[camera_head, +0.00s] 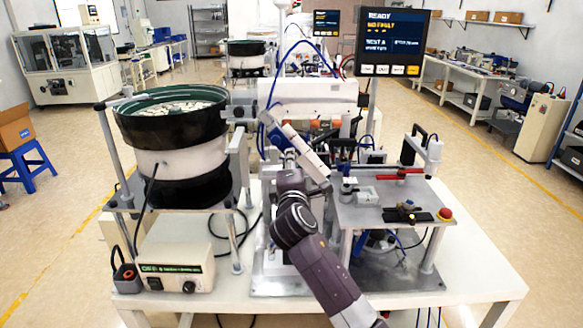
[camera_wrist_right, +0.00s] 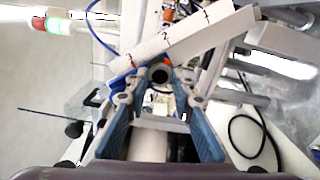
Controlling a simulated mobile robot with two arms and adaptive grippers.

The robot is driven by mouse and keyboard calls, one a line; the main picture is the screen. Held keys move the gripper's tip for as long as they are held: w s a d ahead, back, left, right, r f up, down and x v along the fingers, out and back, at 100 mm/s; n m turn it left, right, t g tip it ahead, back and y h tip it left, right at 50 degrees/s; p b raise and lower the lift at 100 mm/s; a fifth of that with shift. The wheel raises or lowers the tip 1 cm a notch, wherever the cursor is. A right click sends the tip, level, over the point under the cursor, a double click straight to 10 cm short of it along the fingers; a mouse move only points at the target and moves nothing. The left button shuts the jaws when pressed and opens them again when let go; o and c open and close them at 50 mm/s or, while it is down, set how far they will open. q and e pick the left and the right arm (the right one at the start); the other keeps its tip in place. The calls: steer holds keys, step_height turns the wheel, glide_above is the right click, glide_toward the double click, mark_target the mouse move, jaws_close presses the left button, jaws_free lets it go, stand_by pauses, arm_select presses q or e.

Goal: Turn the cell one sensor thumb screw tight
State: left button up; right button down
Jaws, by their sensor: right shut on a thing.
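My right gripper (camera_wrist_right: 158,90) shows in the right wrist view with its two blue-padded fingers closed in on a small dark round knob, the sensor thumb screw (camera_wrist_right: 158,73). The knob sits between the fingertips, just below a white bar (camera_wrist_right: 180,42) marked 1, 2 and 3. In the head view the bar (camera_head: 303,152) slants above my right wrist, between the bowl feeder and the small station. The fingertips and the screw are too small or hidden there. How tight the screw is cannot be seen. My left gripper is not in view.
A green-rimmed bowl feeder (camera_head: 170,115) stands left, with its control box (camera_head: 177,268) in front. A station plate (camera_head: 385,215) with a red button (camera_head: 445,213) stands right. A screen (camera_head: 392,42) reads READY. Bare white table (camera_head: 470,285) lies at the front right.

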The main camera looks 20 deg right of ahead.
steer(key=shift+m+b, duration=1.45)
steer(key=shift+m, duration=2.35)
steer(key=c, duration=1.7)
jaws_free()
steer(key=shift+o, duration=0.2)
steer(key=shift+s, duration=0.1)
steer(key=v, duration=1.2)
